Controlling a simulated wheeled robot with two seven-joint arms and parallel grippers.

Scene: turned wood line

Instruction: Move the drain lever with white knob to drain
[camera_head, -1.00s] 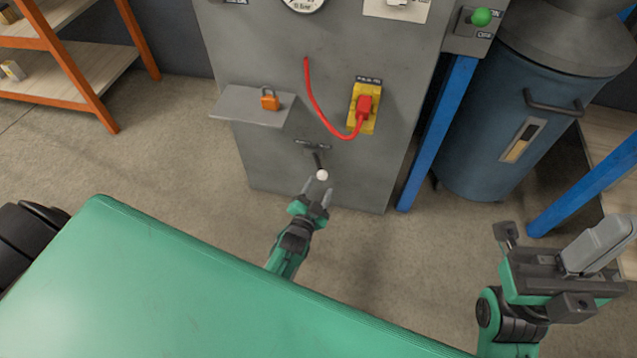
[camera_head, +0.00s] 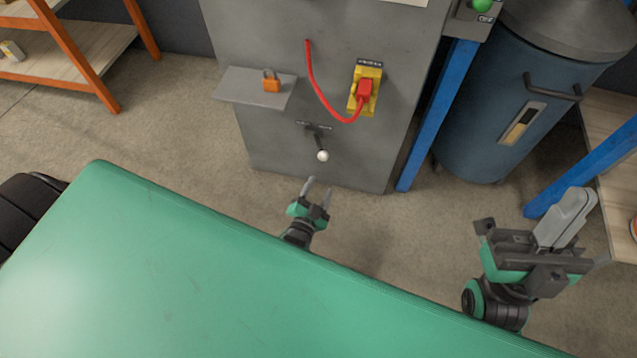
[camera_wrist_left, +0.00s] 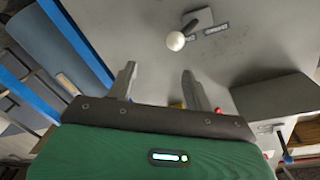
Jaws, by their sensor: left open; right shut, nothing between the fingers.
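The drain lever (camera_head: 319,143) is a short dark lever with a white knob (camera_head: 323,156), low on the front of the grey cabinet. In the head view it points down, leaning slightly right. The white knob also shows in the left wrist view (camera_wrist_left: 176,41), beyond the fingertips and apart from them. My left gripper (camera_head: 319,186) is open and empty, just below the knob in the head view; it also shows in the left wrist view (camera_wrist_left: 158,72). My right gripper (camera_head: 568,217) is shut and empty at the right, far from the lever. The label by the lever is too small to read.
The grey cabinet (camera_head: 270,135) carries a small shelf (camera_head: 240,87) with an orange padlock (camera_head: 271,82), and a red plug (camera_head: 365,90) with a red cable on a yellow plate. A blue post (camera_head: 437,115) and a blue drum (camera_head: 490,130) stand at the right.

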